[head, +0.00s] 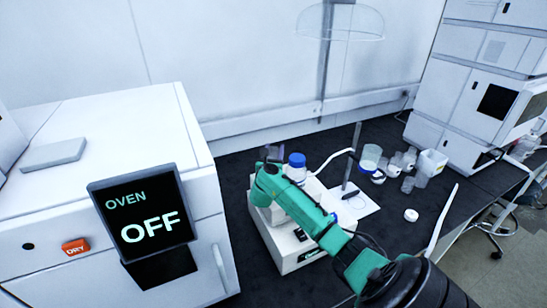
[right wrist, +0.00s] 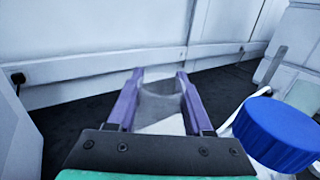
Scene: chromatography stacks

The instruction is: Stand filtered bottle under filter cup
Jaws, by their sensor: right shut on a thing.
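My right gripper (head: 268,160) is above the white bench device at the middle of the head view. In the right wrist view its two purple fingers (right wrist: 160,100) are shut on a clear, see-through vessel (right wrist: 160,106); whether it is the filtered bottle I cannot tell. The vessel is mostly hidden in the head view. A clear cup with a blue lower part (head: 371,157), which looks like the filter cup, is to the right, beside a thin upright rod (head: 352,155). What is directly under it is unclear. My left gripper is not in view.
A blue-capped bottle (head: 296,167) stands close right of my right gripper; its cap (right wrist: 275,133) looms in the wrist view. The white device (head: 285,255) is below. Several small vessels (head: 408,160) and a white stand base (head: 352,203) are right. An oven (head: 190,220) is left.

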